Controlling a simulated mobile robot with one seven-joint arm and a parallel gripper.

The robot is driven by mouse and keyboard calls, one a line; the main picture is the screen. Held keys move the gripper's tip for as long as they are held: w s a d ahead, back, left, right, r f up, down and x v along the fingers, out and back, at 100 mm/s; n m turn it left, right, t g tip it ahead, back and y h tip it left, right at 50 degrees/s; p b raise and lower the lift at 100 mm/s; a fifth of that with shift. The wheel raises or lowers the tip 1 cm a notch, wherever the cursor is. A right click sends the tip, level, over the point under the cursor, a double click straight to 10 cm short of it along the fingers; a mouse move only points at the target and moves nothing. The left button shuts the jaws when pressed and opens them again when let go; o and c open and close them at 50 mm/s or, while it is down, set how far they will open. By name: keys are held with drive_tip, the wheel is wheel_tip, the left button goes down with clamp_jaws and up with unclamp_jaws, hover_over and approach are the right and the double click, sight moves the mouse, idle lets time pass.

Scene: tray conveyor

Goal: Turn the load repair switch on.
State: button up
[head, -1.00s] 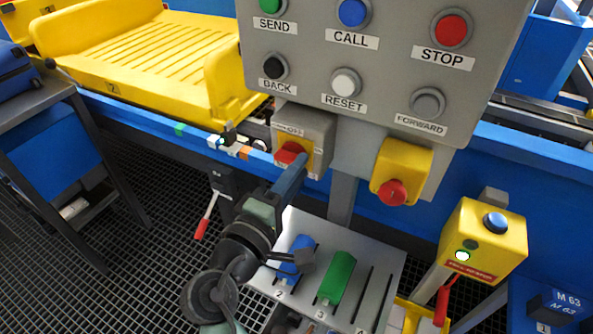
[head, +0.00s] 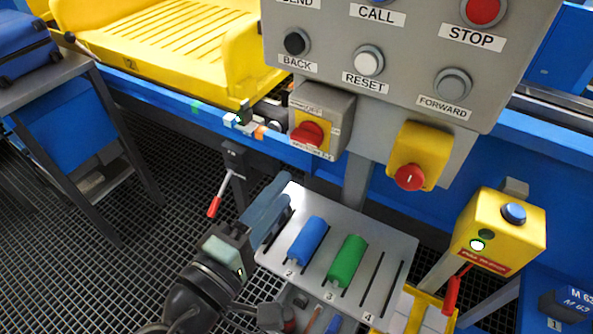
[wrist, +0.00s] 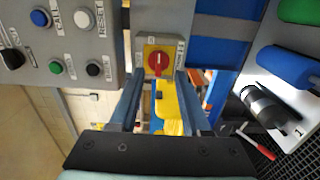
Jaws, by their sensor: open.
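A red rotary knob (head: 307,134) on a yellow plate is fixed to a grey switch box (head: 339,110) below the button panel. Its lettering is too small to read, so I cannot confirm it is the load repair switch. In the wrist view the knob (wrist: 157,61) shows ahead, between and beyond the fingers. My gripper (head: 279,195) is open and empty, below and left of the knob in the head view, apart from it. The fingers (wrist: 158,98) are spread in the wrist view. A second red knob (head: 410,177) on a yellow box sits to the right.
The button panel (head: 400,60) hangs above. Below is a slotted plate (head: 385,240) with a blue handle (head: 307,240) and a green handle (head: 346,261). A yellow box with a blue button (head: 513,213) stands right. A yellow tray (head: 210,75) lies on the conveyor behind.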

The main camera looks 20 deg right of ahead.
drive_tip(key=v, duration=0.2)
drive_tip(key=shift+s+a, duration=0.2)
idle(0.3)
drive_tip(key=w+a+r+m+t+y, duration=0.2)
drive_tip(key=w+r+m+t+y, duration=0.15)
drive_tip(key=r, duration=0.75)
drive_tip(key=w+a+r+m+t+y, duration=0.2)
drive_tip(key=w+r+t+y, duration=0.25)
drive_tip(key=r, duration=0.55)
drive_tip(key=s+a+r+m+t+y, duration=0.1)
drive_tip(key=s+a+r+t+y, duration=0.2)
drive_tip(key=s+r, duration=0.5)
drive_tip(key=s+r+m+t+y, duration=0.1)
drive_tip(key=s+r+t+y, duration=0.2)
drive_tip(key=r+t, duration=0.55)
wheel_tip(320, 180, up, 15)
drive_tip(key=g+p, duration=0.3)
drive_tip(key=p, duration=1)
drive_tip(key=shift+w+a, duration=0.15)
drive_tip(key=shift+w, duration=0.3)
drive_tip(key=shift+r, duration=0.15)
